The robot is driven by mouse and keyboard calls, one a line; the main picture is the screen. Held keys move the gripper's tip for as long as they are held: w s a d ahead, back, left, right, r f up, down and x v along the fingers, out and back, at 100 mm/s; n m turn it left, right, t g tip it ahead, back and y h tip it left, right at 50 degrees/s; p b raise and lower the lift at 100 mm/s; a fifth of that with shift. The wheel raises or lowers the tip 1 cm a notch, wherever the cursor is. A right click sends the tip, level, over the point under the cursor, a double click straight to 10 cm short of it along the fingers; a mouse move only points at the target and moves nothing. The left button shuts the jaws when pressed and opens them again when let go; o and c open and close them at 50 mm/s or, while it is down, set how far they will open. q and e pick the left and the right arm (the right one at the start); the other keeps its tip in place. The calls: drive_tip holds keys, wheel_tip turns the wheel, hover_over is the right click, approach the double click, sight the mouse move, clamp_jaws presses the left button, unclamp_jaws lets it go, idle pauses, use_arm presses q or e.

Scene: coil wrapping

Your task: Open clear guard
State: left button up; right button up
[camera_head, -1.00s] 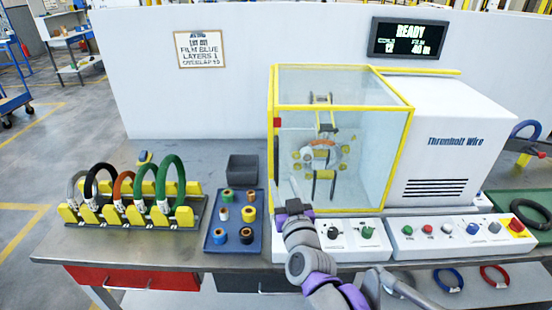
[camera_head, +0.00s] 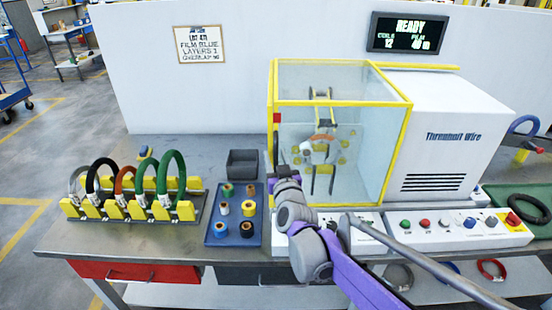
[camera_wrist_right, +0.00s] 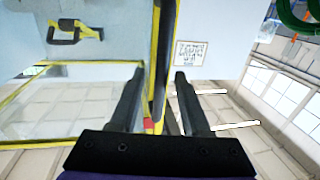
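The clear guard (camera_head: 350,180), a box of clear panels with yellow edges, stands closed over the wrapping station. A dark upright handle (camera_head: 276,150) is at its front left edge, below a red block (camera_head: 277,118). My right gripper (camera_head: 275,168) is at this edge, at the lower part of the handle. In the right wrist view, the two black fingers of my right gripper (camera_wrist_right: 158,72) are apart, one on each side of the dark handle (camera_wrist_right: 163,50) and yellow edge. I see no clear contact. My left gripper is out of view.
A blue tray of film rolls (camera_head: 235,230) and a grey bin (camera_head: 242,163) lie left of the guard. A rack of coloured coils (camera_head: 130,212) stands further left. Button panels (camera_head: 455,230) line the front. A white machine housing (camera_head: 445,140) adjoins the guard's right side.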

clamp_jaws()
idle(1.3)
